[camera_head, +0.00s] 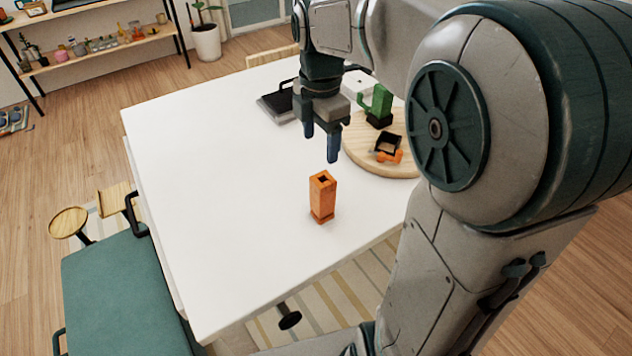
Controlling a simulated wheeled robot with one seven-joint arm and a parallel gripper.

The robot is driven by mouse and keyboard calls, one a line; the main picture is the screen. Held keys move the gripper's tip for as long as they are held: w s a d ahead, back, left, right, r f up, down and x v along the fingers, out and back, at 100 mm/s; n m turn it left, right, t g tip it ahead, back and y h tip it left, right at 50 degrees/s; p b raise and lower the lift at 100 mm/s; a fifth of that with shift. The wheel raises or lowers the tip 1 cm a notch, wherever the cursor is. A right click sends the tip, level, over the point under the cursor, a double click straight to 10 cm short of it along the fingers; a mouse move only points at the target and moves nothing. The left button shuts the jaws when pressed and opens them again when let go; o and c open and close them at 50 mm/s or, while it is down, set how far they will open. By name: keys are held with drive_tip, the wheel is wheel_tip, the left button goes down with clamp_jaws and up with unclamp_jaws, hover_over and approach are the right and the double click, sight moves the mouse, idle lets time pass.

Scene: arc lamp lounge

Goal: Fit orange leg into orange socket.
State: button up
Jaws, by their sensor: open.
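An upright orange block (322,193) with a dark square hole in its top stands on the white table (220,180). A narrow seam or step shows near its foot. I cannot tell whether this is the leg, the socket, or the two together. A smaller orange piece (388,157) lies at a black and tan object (388,144) on the round wooden board (370,163); its shape is too small to make out. My gripper (320,141) is open and empty, its dark fingers pointing down, apart from the upright block and above it in the picture.
A green cactus-like piece on a black base (380,108) stands on the board, right of my gripper. A dark flat item (278,103) lies behind the gripper. The table's left and middle are clear. A green bench (120,290) stands at lower left.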

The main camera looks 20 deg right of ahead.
sight(323, 173)
wheel_tip(323, 173, down, 8)
drive_tip(key=shift+f, duration=0.2)
drive_tip(key=shift+d+f+p, duration=0.2)
drive_tip(key=shift+f+p, duration=0.05)
drive_tip(key=shift+f, duration=1.15)
drive_tip(key=shift+d+f+p, duration=0.15)
drive_tip(key=shift+f+p, duration=0.1)
drive_tip(key=shift+f, duration=1.1)
drive_tip(key=c, duration=1.2)
drive_tip(key=shift+r, duration=0.15)
drive_tip(key=shift+r, duration=0.55)
wheel_tip(323, 173, up, 3)
drive_tip(key=shift+f, duration=0.1)
drive_tip(key=w+d+r, duration=0.2)
drive_tip(key=w, duration=0.1)
drive_tip(key=w+d+r+b, duration=0.1)
drive_tip(key=w+d+r, duration=0.1)
drive_tip(key=w, duration=0.1)
drive_tip(key=w+d+r, duration=0.2)
drive_tip(key=w+d, duration=0.1)
drive_tip(key=shift+r, duration=0.4)
drive_tip(key=shift+d, duration=0.15)
